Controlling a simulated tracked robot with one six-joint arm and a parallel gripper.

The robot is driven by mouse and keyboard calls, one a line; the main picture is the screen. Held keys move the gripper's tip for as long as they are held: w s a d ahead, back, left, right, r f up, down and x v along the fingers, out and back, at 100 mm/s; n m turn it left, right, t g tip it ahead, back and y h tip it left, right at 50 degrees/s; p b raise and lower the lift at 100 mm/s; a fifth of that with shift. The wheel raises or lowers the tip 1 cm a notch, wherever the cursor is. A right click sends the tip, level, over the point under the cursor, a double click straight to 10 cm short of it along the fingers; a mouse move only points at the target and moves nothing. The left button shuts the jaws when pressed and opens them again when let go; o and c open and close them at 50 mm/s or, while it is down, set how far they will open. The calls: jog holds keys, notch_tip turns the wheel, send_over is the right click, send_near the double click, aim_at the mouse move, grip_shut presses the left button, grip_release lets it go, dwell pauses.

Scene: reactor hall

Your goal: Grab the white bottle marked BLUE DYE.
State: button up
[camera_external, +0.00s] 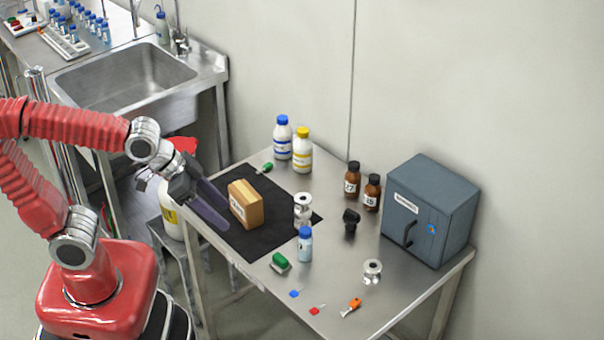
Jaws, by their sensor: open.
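A white bottle with a blue cap and a blue-marked label (282,142) stands upright at the back left of the steel table; its lettering is too small to read. A similar white bottle with a yellow cap (302,152) stands close beside it, to the right. My gripper (225,217) is open and empty, pointing down to the right over the table's left edge and the black mat. It is in front of and left of the white bottles, apart from them.
The block and silvery stacked parts (302,210) sit on the black mat (262,238). A small blue-capped bottle (305,246), brown bottles (352,180) and a grey cabinet (430,212) stand farther right. Small tools lie near the front edge. A sink (125,75) is behind, left.

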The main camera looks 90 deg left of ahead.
jog(key=w+a+f+n+t+y, duration=0.15)
jog(key=w+a, duration=0.25)
jog(key=a, duration=0.5)
jog(key=w+a+f+n+y, duration=0.1)
jog(key=w+a+n+y, duration=0.1)
jog(key=w+a, duration=0.5)
jog(key=w+a+f+n+y, duration=0.1)
jog(key=w+a+n+y, duration=0.1)
jog(key=a, duration=0.9)
jog(key=n+g+y, duration=0.2)
jog(key=n+y, duration=0.3)
jog(key=y, duration=0.1)
send_near(280, 125)
jog(key=a, duration=0.2)
jog(key=shift+w+d+m+h, duration=0.15)
jog(key=shift+w+m+h, duration=0.1)
jog(key=shift+w, duration=0.15)
jog(key=shift+x, duration=4.3)
jog(key=shift+w+f, duration=0.1)
jog(key=shift+x, duration=2.5)
